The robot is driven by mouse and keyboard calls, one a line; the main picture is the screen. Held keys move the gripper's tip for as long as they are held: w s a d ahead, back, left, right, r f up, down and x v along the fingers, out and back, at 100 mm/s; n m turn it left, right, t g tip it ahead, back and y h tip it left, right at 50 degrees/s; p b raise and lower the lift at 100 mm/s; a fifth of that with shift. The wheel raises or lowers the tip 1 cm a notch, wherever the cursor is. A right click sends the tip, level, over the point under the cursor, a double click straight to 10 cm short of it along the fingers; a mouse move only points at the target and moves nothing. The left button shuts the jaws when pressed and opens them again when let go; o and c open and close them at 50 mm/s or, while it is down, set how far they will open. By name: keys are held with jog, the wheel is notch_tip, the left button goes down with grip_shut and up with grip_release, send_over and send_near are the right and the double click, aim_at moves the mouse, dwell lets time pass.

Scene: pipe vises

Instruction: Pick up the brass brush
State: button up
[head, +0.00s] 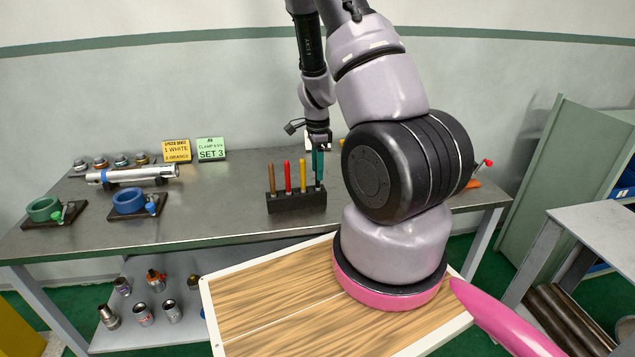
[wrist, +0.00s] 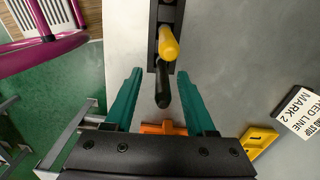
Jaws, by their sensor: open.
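A black rack (head: 297,200) on the bench holds upright handled tools: one brown (head: 272,178), one red (head: 287,176), one yellow (head: 302,175). I cannot tell by sight which of these is the brass brush; any brush heads are hidden. My gripper (head: 318,170) points down over the rack's right end. Its teal fingers (wrist: 160,95) are open, with the dark handle between them and a gap visible on each side. Nothing is gripped.
The yellow handle stands close beside the gripper. An orange object (wrist: 160,128) and a yellow marker (wrist: 260,140) lie nearby in the wrist view. Blue (head: 129,202) and green (head: 44,209) clamps and a metal pipe (head: 135,174) occupy the bench's left. My arm hides part of the bench's right.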

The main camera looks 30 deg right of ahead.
aim_at(318, 188)
notch_tip(318, 188, down, 4)
jog(key=shift+w+d+r, duration=0.1)
jog(key=shift+w+d, duration=0.05)
grip_shut()
jog(key=shift+r, duration=0.1)
